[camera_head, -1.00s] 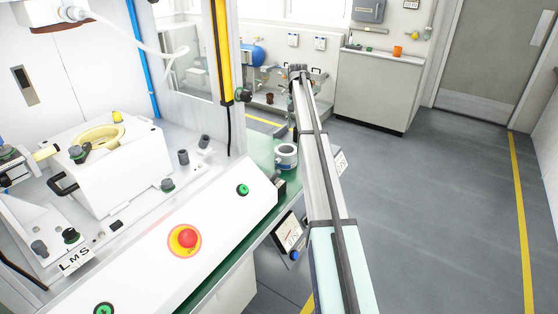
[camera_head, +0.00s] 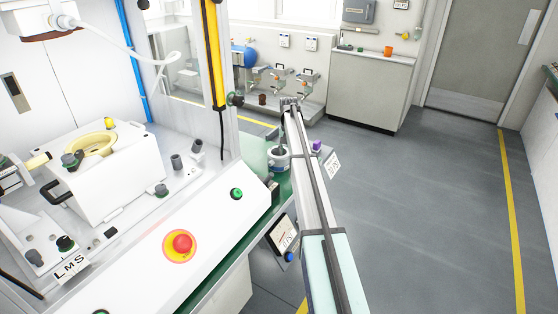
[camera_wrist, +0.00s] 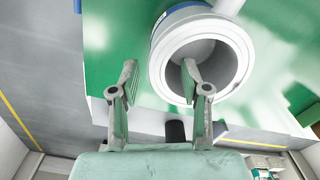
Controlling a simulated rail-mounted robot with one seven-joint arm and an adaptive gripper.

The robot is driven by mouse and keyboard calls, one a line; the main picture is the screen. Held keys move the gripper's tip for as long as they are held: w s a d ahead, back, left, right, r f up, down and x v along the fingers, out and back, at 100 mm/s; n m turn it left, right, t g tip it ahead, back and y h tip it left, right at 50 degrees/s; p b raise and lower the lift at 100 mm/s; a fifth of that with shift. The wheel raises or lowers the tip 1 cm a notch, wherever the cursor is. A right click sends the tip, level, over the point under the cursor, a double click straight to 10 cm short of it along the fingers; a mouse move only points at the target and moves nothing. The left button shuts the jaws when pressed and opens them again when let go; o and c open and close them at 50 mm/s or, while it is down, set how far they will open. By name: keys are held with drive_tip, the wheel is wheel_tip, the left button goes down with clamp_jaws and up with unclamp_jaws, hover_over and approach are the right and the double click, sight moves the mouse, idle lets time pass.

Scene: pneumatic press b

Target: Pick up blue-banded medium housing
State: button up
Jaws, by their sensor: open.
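The medium housing (camera_head: 279,164) is a pale grey ring-shaped part with a blue band, on the green surface (camera_head: 254,150) beside the white press console. In the wrist view the housing (camera_wrist: 163,62) shows its wide round opening, with a blue edge behind the rim. My gripper (camera_wrist: 159,68) is open, its two fingers apart. The right finger overlaps the housing's opening in the picture, and the left finger is outside the rim over the green surface. I cannot tell whether either finger touches it. In the head view the fingers are hard to make out near the housing.
The white console with a red stop button (camera_head: 182,243) and green button (camera_head: 236,193) lies left of the housing. A yellow post (camera_head: 215,55) stands behind. A small purple item (camera_head: 317,145) shows right of my arm. Open grey floor (camera_head: 420,190) lies to the right.

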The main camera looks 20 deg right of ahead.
sight(288, 159)
drive_tip(key=shift+s+d+f+p, duration=0.1)
drive_tip(key=shift+f+p, duration=0.25)
drive_tip(key=shift+f, duration=1.9)
clamp_jaws()
drive_tip(key=shift+r, duration=0.1)
